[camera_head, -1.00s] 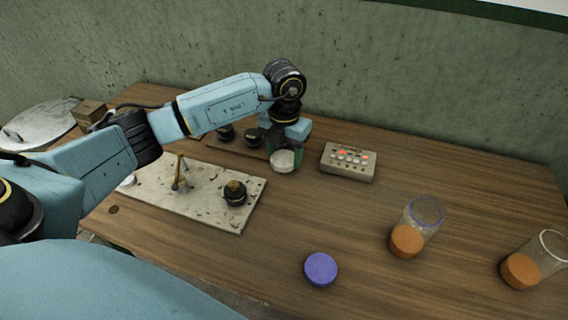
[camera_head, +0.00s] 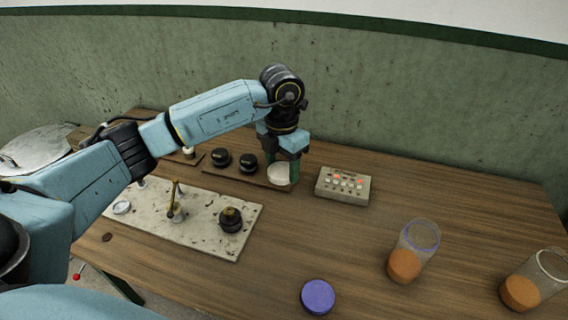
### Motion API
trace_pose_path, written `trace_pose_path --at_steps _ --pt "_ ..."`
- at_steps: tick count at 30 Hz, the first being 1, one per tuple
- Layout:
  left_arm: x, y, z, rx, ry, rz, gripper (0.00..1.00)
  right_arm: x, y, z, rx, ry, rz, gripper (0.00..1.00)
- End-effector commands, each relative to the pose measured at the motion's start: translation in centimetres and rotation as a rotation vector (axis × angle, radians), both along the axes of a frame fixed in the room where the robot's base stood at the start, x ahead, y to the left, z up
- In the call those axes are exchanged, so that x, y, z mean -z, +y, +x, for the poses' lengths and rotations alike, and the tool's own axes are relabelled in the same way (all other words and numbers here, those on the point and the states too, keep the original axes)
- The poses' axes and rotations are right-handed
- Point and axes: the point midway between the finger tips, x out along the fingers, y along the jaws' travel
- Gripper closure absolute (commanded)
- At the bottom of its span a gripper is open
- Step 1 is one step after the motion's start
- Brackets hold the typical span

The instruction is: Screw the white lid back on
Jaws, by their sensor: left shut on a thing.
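The white lid (camera_head: 279,175) is held by my left gripper (camera_head: 282,169), whose green fingers are shut on it. It is near the back of the table, left of the grey button box; whether it touches the wooden rack behind it is unclear. A clear jar with a white rim (camera_head: 553,265) and orange contents stands at the far right, its top uncovered. A second jar with a blue-purple rim (camera_head: 422,236) stands left of it, also uncovered. A blue-purple lid (camera_head: 317,297) lies on the table at the front. My right gripper is out of view.
The button box (camera_head: 343,185) has lit red buttons. A stained pale board (camera_head: 200,222) carries a brass fitting (camera_head: 175,200) and a black knob (camera_head: 231,219). Black round pieces (camera_head: 221,157) sit on a wooden rack. The table (camera_head: 440,195) is clear between the box and jars.

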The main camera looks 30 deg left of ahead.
Motion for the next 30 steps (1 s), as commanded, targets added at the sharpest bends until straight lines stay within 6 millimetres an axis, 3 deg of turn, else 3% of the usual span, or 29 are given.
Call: trace_pose_path --at_steps 14,30 --pt "-1.3 -4.0 -1.9 1.241 -0.014 0.012 0.67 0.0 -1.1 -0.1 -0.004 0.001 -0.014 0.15" --pt "-2.1 -7.5 -4.8 2.587 -0.004 0.016 0.68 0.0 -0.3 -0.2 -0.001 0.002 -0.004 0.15"
